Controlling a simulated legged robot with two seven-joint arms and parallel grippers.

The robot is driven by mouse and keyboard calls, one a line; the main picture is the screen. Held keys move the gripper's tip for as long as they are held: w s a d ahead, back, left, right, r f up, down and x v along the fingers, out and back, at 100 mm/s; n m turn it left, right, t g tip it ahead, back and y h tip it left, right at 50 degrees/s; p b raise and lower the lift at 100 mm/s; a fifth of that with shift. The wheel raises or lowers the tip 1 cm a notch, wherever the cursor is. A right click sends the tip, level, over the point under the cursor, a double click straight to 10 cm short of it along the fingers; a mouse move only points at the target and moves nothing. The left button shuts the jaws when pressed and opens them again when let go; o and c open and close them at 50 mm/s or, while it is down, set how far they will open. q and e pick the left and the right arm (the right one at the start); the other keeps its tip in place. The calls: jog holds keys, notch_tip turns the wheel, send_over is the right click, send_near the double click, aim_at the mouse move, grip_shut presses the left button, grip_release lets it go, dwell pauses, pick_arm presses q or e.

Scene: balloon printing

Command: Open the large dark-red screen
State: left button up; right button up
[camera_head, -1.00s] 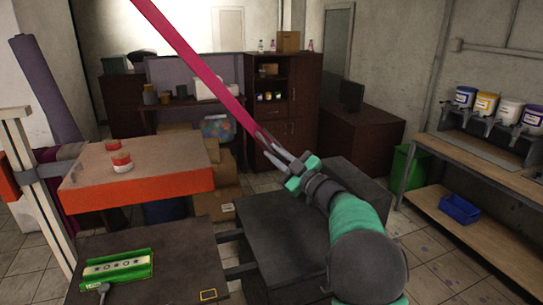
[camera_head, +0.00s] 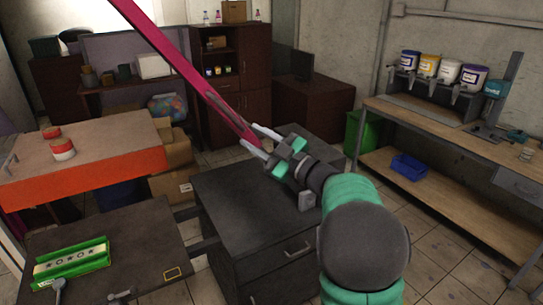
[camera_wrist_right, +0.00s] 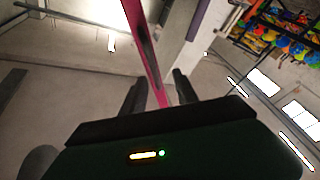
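The large dark-red screen shows as a long magenta-red frame bar (camera_head: 185,70), seen nearly edge-on and slanting from the top edge down to the right. Its face is not visible. My right gripper (camera_head: 256,142) is at the bar's lower end, one finger on each side of it. In the right wrist view, the bar (camera_wrist_right: 145,45) runs down between the two dark fingers (camera_wrist_right: 158,94), and the gripper appears shut on it. The exact contact is hard to see. My left gripper is not in view.
An orange-edged platen (camera_head: 95,165) with two small jars is at left. A dark platen (camera_head: 120,245) with a green tray (camera_head: 72,262) is in front of it. A dark cabinet (camera_head: 265,215) stands below my right gripper. A workbench (camera_head: 455,140) with paint buckets is at right.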

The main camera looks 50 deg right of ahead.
jog(key=b+v, duration=0.1)
jog(key=v, duration=0.5)
jog(key=shift+d+f, duration=0.3)
jog(key=shift+d, duration=0.1)
jog(key=shift+s+r, duration=0.1)
